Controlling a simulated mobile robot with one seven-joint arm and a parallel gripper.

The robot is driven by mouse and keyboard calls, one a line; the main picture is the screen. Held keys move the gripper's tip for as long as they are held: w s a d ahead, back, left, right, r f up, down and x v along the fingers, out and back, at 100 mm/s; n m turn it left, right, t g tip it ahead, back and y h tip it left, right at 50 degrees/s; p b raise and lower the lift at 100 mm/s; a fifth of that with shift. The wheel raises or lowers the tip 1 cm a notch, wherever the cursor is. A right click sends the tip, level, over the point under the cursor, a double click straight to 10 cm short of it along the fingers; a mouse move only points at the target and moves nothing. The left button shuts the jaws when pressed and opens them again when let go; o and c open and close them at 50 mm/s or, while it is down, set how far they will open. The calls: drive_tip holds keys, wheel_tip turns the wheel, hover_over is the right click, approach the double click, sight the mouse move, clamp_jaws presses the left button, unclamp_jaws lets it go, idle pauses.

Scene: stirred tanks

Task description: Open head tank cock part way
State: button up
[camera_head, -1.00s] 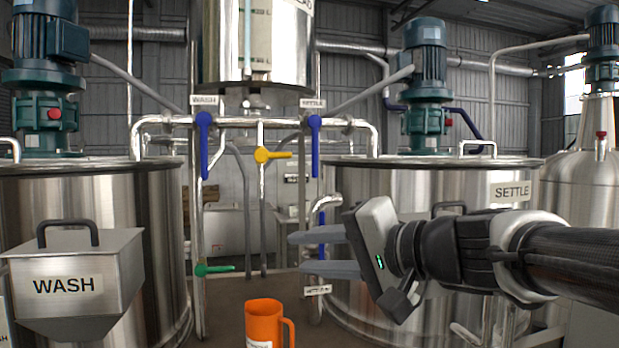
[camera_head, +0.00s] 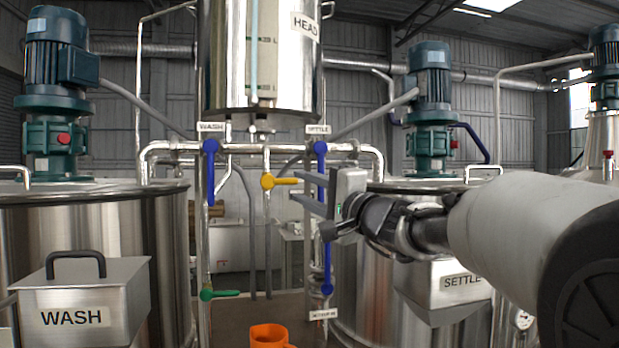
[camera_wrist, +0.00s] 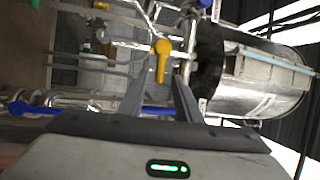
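The head tank (camera_head: 225,60) is a shiny steel cylinder with a partly visible HEAD label, at the top middle of the head view. Below it, a yellow cock lever (camera_head: 282,181) points right, roughly level, on a vertical pipe. The lever also shows in the wrist view (camera_wrist: 161,62), in line with the gap between my fingertips. My gripper (camera_head: 296,186) is open and empty, its fingers pointing left, just right of the lever in the head view. I cannot tell whether they touch. Its two fingers show apart in the wrist view (camera_wrist: 160,78).
Blue levers hang under the WASH (camera_head: 210,170) and SETTLE (camera_head: 320,160) labels; the SETTLE one is close to my fingers. Another blue handle (camera_head: 327,265) stands lower. A green handle (camera_head: 220,294) is lower left. An orange mug (camera_head: 267,335) is below. Hoppers flank the pipes.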

sight(290, 183)
drive_tip(key=p+x, duration=0.1)
drive_tip(key=x, duration=0.5)
drive_tip(key=shift+w+a, duration=0.2)
clamp_jaws()
